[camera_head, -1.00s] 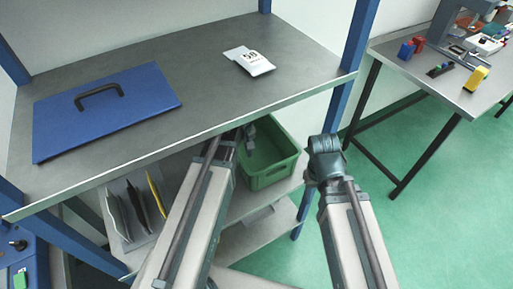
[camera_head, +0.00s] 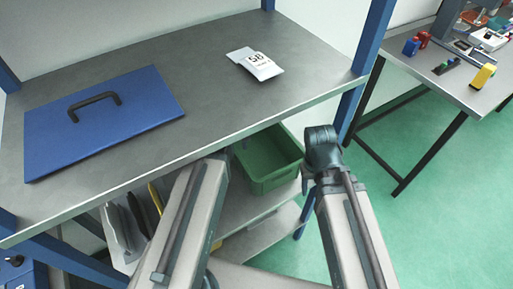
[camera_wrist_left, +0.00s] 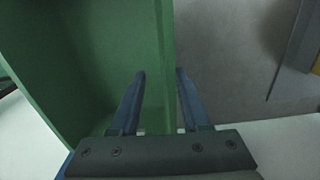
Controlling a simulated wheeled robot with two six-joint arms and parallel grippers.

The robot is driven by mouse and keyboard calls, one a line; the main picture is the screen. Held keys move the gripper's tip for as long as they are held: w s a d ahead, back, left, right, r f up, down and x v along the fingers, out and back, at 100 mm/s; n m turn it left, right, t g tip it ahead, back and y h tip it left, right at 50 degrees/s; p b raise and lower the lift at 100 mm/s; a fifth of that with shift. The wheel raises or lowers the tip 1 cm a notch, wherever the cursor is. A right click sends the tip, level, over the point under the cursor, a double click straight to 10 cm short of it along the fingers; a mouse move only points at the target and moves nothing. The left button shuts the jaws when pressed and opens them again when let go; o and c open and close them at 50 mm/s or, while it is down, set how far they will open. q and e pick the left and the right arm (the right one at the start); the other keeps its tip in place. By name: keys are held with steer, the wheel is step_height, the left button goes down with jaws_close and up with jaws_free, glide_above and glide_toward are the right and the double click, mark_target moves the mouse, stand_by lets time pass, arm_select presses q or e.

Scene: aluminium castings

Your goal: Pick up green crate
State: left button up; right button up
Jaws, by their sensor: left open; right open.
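The green crate (camera_head: 272,180) stands on the lower shelf board under the grey top, partly covered by that top in the head view. It looks empty where I can see in. My left arm reaches under the top, which hides its gripper in the head view. In the left wrist view my left gripper (camera_wrist_left: 160,85) is open, with the crate's wall (camera_wrist_left: 158,35) between its fingers, one towards the inside and one outside; contact cannot be told. My right gripper (camera_head: 307,184) is open and empty, just right of the crate and apart from it.
Folders (camera_head: 125,225) stand below, left of my left arm. A blue shelf post (camera_head: 352,105) is close behind my right wrist. Green floor (camera_head: 445,200) is clear at right.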

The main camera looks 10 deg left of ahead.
mark_target(237, 159)
arm_select(q)
steer(key=shift+w+a, duration=0.2)
steer(key=f+b, duration=0.7)
steer(key=shift+s+a+f+b, duration=0.2)
steer(key=shift+s+f+b, duration=0.15)
steer(key=shift+s, duration=0.05)
steer(key=shift+r, duration=0.1)
jaws_close()
stand_by(1.5)
